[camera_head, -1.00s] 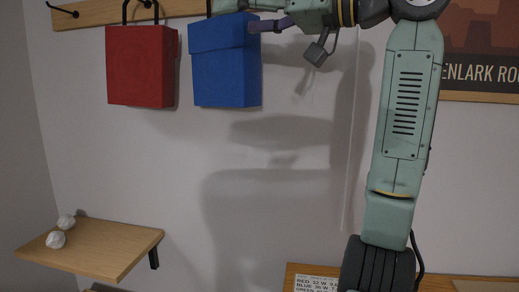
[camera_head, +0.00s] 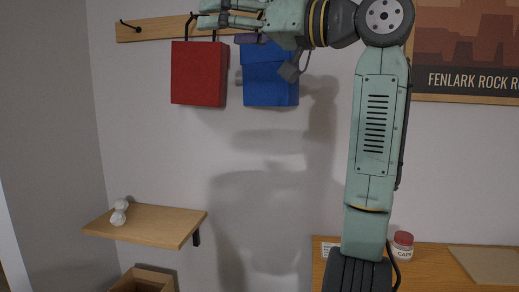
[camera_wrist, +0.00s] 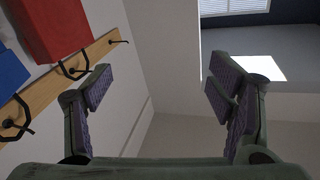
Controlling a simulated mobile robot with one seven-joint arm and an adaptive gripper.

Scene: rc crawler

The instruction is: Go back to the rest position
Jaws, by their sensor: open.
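My gripper (camera_head: 212,14) is at the top of the head view, level with the wooden hook rail and in front of it. In the wrist view my gripper (camera_wrist: 160,92) is open, with its two padded fingers wide apart and nothing between them. A red bag (camera_head: 198,75) and a blue bag (camera_head: 270,75) hang from the rail. Both bags also show in the wrist view, the red bag (camera_wrist: 55,25) and the blue bag (camera_wrist: 10,72), to the left of the fingers.
The hook rail (camera_head: 160,29) is on the wall close to my gripper. A small wooden shelf (camera_head: 160,222) holds white lumps (camera_head: 119,212). A cardboard box (camera_head: 145,279) is below it. A desk (camera_head: 430,250) with a labelled jar (camera_head: 402,246) is at the lower right.

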